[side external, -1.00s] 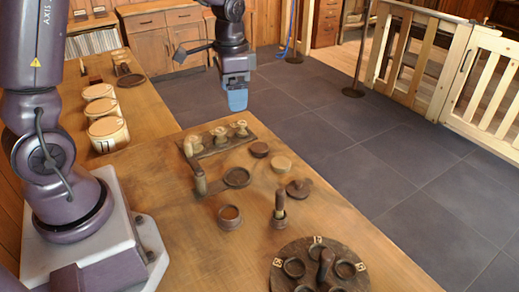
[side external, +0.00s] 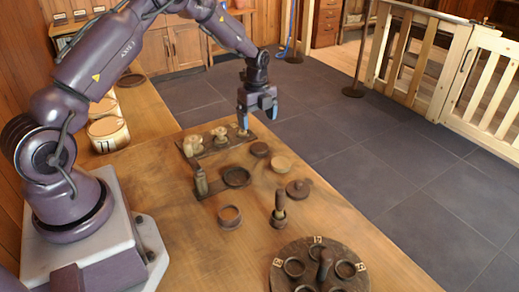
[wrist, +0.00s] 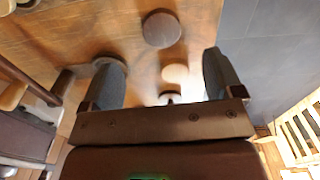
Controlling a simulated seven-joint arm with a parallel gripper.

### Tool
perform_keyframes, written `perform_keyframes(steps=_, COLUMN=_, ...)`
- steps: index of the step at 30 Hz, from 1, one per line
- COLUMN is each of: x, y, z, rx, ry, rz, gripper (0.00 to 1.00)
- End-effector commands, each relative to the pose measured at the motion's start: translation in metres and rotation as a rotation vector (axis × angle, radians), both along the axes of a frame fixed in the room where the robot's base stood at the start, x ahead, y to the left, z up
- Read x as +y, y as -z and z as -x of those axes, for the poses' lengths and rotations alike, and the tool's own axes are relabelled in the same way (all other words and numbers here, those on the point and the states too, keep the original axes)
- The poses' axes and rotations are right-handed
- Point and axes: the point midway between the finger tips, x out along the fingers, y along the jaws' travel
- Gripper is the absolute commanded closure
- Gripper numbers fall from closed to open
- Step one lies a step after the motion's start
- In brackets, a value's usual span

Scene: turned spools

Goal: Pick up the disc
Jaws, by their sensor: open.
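A flat dark brown disc (side external: 259,149) lies on the wooden table near its far right edge, in the side view. A paler disc (side external: 280,163) lies just beside it. My gripper (side external: 257,118) is open, pointing down, in the air above and behind the dark disc. It touches nothing. There a dark round piece (wrist: 161,29) shows beyond the fingertips and a pale round piece (wrist: 174,73) shows between the fingers.
A dark rack with several turned spools (side external: 220,135) stands left of my gripper. A shallow dark dish (side external: 237,177), a ring (side external: 229,216), a knobbed piece (side external: 298,188) and an upright peg (side external: 279,208) stand nearer. A round board (side external: 318,275) with rings is at the front.

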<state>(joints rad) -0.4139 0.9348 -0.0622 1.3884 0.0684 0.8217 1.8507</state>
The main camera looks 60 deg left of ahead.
Motion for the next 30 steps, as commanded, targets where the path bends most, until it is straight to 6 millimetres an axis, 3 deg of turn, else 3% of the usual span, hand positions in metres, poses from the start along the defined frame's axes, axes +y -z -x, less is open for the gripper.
perform_keyframes(steps=3, x=-0.001, y=0.023, z=0.000, rx=0.002, ry=0.001, rz=0.001, gripper=0.14)
perform_keyframes(steps=11, x=-0.001, y=0.043, z=0.000, rx=0.000, ry=0.000, rz=-0.001, gripper=0.14)
perform_keyframes(steps=20, x=-0.003, y=0.084, z=0.000, rx=0.000, ry=-0.001, rz=0.000, gripper=0.14)
perform_keyframes(steps=29, x=-0.002, y=0.090, z=0.000, rx=-0.002, ry=-0.002, rz=0.000, gripper=0.14)
perform_keyframes(steps=30, x=-0.002, y=0.090, z=0.000, rx=-0.002, ry=-0.002, rz=0.000, gripper=0.21)
